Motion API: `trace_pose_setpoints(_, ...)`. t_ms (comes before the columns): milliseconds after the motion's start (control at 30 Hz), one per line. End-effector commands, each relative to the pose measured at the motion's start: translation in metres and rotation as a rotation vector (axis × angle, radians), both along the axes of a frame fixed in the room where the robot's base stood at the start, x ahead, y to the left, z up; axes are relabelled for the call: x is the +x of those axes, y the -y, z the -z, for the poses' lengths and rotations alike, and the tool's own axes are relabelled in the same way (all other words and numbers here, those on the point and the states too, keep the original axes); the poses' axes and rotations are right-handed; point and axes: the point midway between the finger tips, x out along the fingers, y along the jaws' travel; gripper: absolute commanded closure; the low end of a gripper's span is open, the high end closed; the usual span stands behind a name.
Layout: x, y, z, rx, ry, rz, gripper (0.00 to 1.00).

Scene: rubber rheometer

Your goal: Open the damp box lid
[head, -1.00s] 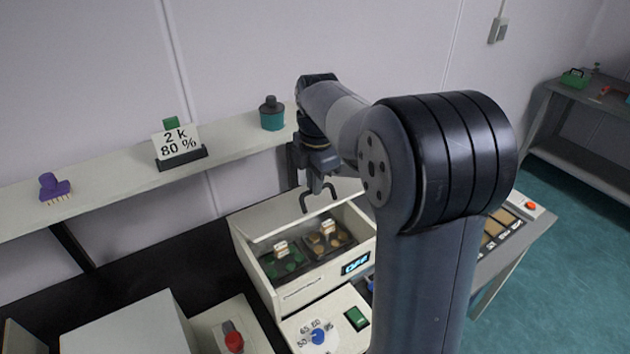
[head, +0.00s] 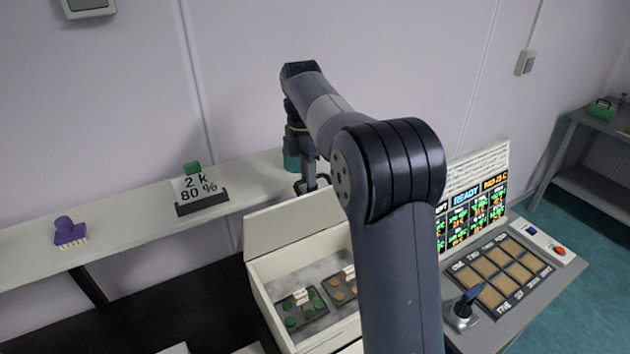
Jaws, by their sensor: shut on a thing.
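The damp box (head: 290,268) is a white box behind my arm, with its inside showing. Its pale lid (head: 285,222) stands raised steeply at the back of the box. My gripper (head: 311,185) is at the top edge of the lid, shut on its dark handle. The fingertips and handle are small and dark, so the exact grip is hard to see. Inside the box are a tray of green discs (head: 304,309) and a tray of tan discs (head: 343,287), partly hidden by my arm.
A wall shelf (head: 130,218) behind holds a purple brush (head: 70,232), a "2 k 80 %" sign (head: 199,187) and a teal bottle (head: 291,161), close behind my gripper. A control panel with a screen (head: 470,215) and a lever (head: 464,305) stands to the right.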

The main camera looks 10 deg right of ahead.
Motion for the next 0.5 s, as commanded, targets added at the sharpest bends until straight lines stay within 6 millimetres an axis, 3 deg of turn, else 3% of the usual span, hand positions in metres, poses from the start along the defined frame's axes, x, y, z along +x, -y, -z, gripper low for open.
trace_pose_setpoints(33,0.005,-0.003,0.007,-0.001,-0.022,-0.004,1.00)
trace_pose_setpoints(500,0.022,-0.009,0.005,-0.023,-0.092,-0.004,1.00)
